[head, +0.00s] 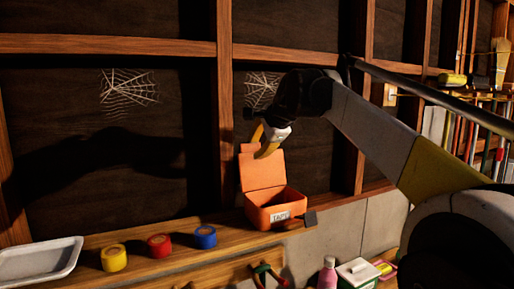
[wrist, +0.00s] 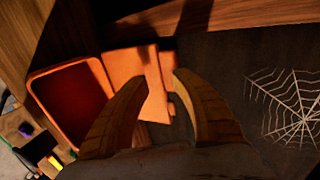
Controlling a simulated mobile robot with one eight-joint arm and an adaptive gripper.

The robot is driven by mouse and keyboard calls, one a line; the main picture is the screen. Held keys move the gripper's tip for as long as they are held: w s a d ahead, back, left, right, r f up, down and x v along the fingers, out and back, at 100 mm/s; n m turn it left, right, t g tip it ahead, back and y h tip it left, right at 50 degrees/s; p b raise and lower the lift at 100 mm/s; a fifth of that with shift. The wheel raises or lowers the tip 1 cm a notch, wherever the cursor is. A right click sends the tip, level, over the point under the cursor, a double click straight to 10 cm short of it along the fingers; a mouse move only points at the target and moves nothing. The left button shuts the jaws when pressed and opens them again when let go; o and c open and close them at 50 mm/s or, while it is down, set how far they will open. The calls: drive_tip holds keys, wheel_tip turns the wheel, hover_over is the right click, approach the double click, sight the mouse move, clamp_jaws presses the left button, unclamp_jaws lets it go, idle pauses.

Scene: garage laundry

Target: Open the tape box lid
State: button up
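The orange tape box (head: 275,216), with a "TAPE" label on its front, sits on the wooden ledge. Its lid (head: 262,172) stands raised, roughly upright, at the back of the box. In the wrist view the box's open, dark inside (wrist: 72,95) shows at left, with the lid (wrist: 130,72) beside it. My gripper (head: 259,143) is at the lid's upper edge, above the box. In the wrist view my gripper (wrist: 161,77) has its yellow fingers apart, with the lid's outer part behind and between the tips. I cannot tell whether a finger touches the lid.
Yellow (head: 114,257), red (head: 159,245) and blue (head: 205,237) tape rolls stand on the ledge left of the box. A white tray (head: 40,262) is at far left. A wall with wooden studs is close behind. A pink bottle (head: 327,274) stands lower right.

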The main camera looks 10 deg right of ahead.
drive_tip(key=v, duration=1.2)
